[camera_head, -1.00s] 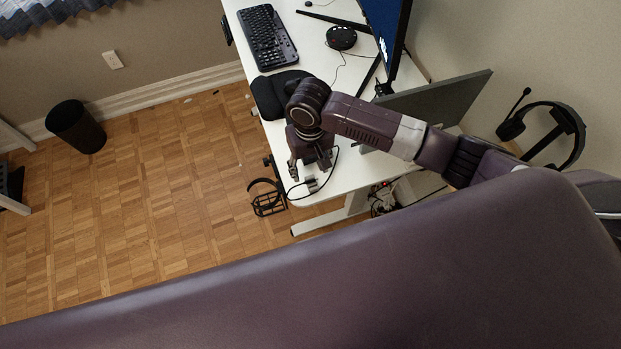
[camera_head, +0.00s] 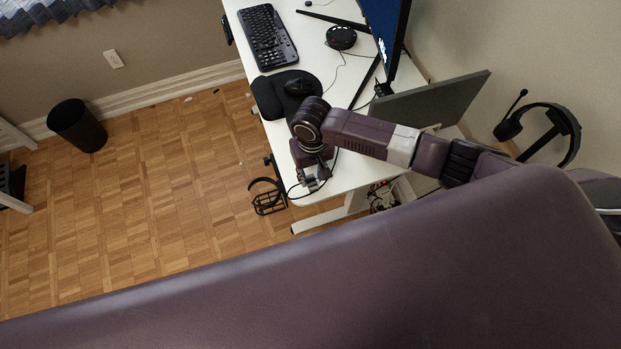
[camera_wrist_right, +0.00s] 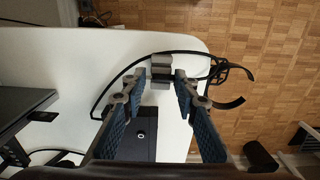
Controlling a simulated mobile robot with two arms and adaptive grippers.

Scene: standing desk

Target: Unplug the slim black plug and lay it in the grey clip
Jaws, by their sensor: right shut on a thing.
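My right gripper (camera_head: 311,178) is low over the near corner of the white desk. A black cable (camera_wrist_right: 112,84) curves past the clip. A dark box with a round mark (camera_wrist_right: 140,135) shows between the fingers. My left gripper is not in view.
A black wire holder (camera_head: 268,200) hangs off the desk's near edge. The mouse (camera_head: 297,86), keyboard (camera_head: 267,38), round black device (camera_head: 341,38), monitor (camera_head: 385,35) and grey panel (camera_head: 435,105) stand farther back. A headset (camera_head: 545,125) is at the right.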

